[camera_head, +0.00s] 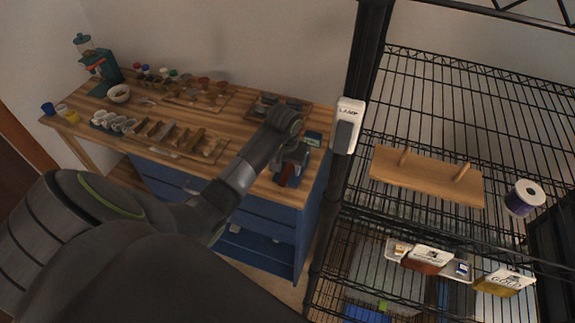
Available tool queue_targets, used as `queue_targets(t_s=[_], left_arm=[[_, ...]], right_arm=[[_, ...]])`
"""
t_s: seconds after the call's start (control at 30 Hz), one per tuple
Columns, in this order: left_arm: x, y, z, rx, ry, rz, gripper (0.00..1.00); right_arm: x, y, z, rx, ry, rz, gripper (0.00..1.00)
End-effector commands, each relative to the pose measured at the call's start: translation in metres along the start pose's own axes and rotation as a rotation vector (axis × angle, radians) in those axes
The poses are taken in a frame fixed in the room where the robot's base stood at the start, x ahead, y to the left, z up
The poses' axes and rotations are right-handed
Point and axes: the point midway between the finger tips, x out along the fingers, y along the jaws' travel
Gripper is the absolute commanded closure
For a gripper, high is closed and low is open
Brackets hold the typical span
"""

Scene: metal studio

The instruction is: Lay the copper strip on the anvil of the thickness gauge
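My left arm reaches in from the left across the picture, over the wooden workbench (135,158). My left gripper (289,168) is at the bench's right end, pointing down; it is small and dark, so whether its fingers are open or shut does not show. A dark, partly red object (285,177) is right at the gripper, and I cannot tell whether it is held or what it is. A small greenish item (313,138) lies just right of the gripper. I cannot make out the copper strip or clearly identify the thickness gauge. My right gripper is not in view.
A teal machine with a clear jar (97,66), a white bowl (119,93), small cups and wooden racks (176,137) crowd the bench.

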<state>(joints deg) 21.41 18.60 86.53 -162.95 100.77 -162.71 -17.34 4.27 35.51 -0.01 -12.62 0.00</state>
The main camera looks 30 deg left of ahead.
Motion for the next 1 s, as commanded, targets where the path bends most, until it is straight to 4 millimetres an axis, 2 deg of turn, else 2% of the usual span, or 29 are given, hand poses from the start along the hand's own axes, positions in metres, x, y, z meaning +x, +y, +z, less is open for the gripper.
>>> queue_targets(t_s=[0.27, 0.4, 0.43, 0.57, 0.67, 0.77, 0.83, 1.0], left_arm=[[-0.001, 0.0, 0.0, 0.0, 0.0, 0.0, 0.56], [-0.008, 0.0, -0.001, 0.0, 0.001, 0.0, 0.56], [-0.009, 0.0, -0.002, 0.001, 0.003, 0.0, 0.56], [-0.029, -0.001, -0.002, 0.001, 0.007, -0.001, 0.56], [-0.051, 0.0, -0.002, 0.002, 0.008, -0.001, 0.56], [-0.08, 0.0, -0.002, 0.002, 0.007, -0.001, 0.56], [-0.093, 0.0, -0.001, 0.0, 0.0, 0.0, 0.56], [-0.11, 0.0, -0.001, 0.0, 0.0, 0.001, 0.56]], right_arm=[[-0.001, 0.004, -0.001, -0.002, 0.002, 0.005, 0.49], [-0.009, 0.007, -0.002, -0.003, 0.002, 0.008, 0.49], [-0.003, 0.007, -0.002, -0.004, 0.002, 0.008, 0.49], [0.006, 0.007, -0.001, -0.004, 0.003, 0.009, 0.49], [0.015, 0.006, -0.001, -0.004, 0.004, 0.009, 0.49], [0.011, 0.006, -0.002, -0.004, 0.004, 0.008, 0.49], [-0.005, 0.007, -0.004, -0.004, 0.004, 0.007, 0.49], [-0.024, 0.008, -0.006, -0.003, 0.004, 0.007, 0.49]])
